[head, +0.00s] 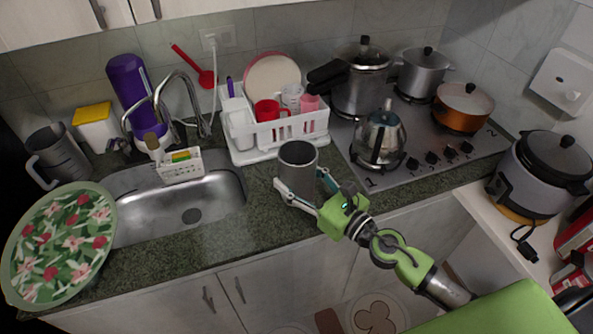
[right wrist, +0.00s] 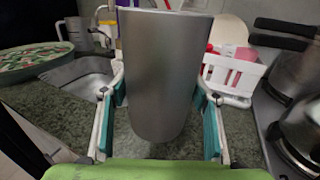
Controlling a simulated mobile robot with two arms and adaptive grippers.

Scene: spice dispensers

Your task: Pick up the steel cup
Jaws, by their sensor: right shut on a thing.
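The steel cup (head: 297,170) is a grey metal cylinder near the front edge of the counter, just right of the sink. My right gripper (head: 298,188) is shut on it, one finger on each side. In the right wrist view the cup (right wrist: 164,75) stands upright between the gripper's fingers (right wrist: 160,105), filling the middle. I cannot tell whether its base touches the counter. My left gripper is not in view.
A white dish rack (head: 275,130) with cups and a plate stands behind the cup. The sink (head: 185,200) is to the left. A stove (head: 425,150) with a kettle (head: 380,140) and several pots is to the right. A floral tray (head: 60,245) lies far left.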

